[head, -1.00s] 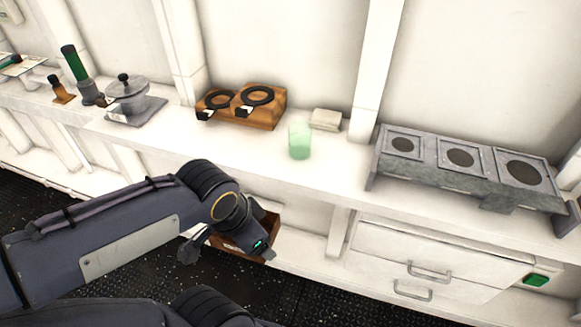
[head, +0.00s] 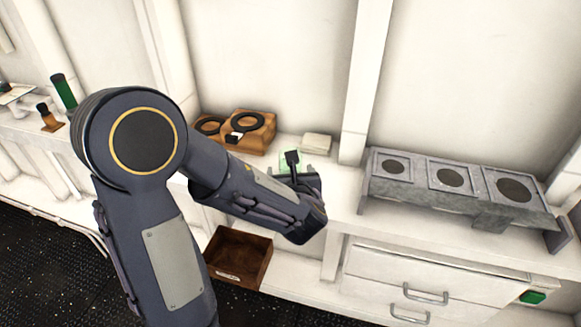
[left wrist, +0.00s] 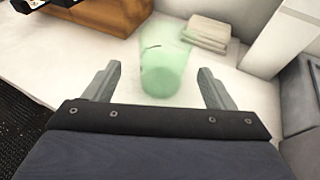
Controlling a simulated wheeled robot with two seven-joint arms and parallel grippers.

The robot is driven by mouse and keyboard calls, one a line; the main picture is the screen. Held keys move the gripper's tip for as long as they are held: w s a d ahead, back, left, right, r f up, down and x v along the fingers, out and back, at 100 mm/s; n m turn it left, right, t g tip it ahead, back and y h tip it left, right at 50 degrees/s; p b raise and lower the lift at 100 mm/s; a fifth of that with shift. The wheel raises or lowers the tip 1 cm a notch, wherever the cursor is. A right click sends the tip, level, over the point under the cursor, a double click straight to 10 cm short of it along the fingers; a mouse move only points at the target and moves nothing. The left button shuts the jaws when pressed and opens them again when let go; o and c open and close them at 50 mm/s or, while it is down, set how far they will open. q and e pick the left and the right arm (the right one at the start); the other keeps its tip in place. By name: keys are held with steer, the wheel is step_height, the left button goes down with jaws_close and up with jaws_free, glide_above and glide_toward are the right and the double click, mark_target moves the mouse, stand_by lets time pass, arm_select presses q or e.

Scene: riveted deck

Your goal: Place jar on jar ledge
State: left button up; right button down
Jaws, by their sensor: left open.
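The jar is a pale green translucent cup shape, upright on the white counter. In the left wrist view the jar (left wrist: 167,62) stands between and slightly beyond the fingertips of my left gripper (left wrist: 160,72), with gaps on both sides. In the head view the jar (head: 284,157) is mostly hidden behind my left gripper (head: 300,169), which is open and empty. A grey ledge (head: 459,201) with three dark round spots in square plates, likely the jar ledge, stands to the right on the counter. My right gripper is not in view.
A wooden block with black rings (head: 247,133) and a pale folded stack (head: 317,143) sit behind the jar. A wall post (head: 366,80) rises between jar and ledge. An open brown box (head: 240,257) and drawers (head: 420,275) are below. Counter space left of the ledge is clear.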

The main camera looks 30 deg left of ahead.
arm_select(q)
steer(key=p+x, duration=0.1)
steer(key=x, duration=0.3)
steer(key=shift+w+r, duration=0.1)
steer(key=shift+w, duration=0.35)
steer(key=shift+w+a+f, duration=0.2)
steer(key=shift+w+a, duration=0.05)
steer(key=c, duration=1.2)
steer(key=shift+r, duration=0.15)
